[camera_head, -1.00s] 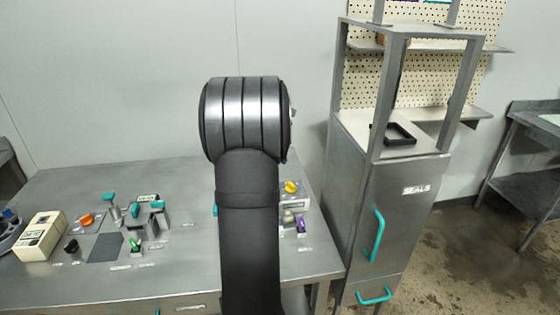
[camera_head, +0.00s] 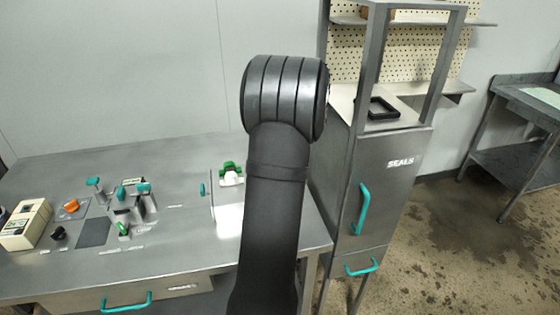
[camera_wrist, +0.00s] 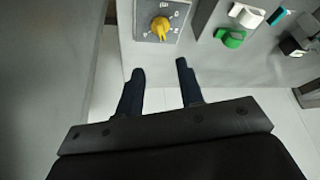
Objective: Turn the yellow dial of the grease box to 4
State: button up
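The yellow dial (camera_wrist: 160,28) sits on a grey square plate (camera_wrist: 176,12) with dark marks around it, at the top of the wrist view. The marks are too small to read, so the setting cannot be told. My gripper (camera_wrist: 159,70) is open and empty, its two dark fingers apart and just below the dial in the picture. No finger appears to touch the dial. In the head view my arm hides the dial and my gripper.
A green knob (camera_wrist: 232,38) and a white part (camera_wrist: 246,15) lie right of the dial. Teal-handled fixtures (camera_head: 132,195) and a cream box (camera_head: 26,225) stand on the left of the steel table (camera_head: 185,150). A SEALS cabinet (camera_head: 385,190) stands to the right.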

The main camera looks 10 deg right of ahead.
jog(key=x, duration=1.7)
jog(key=shift+f, duration=0.15)
grip_shut()
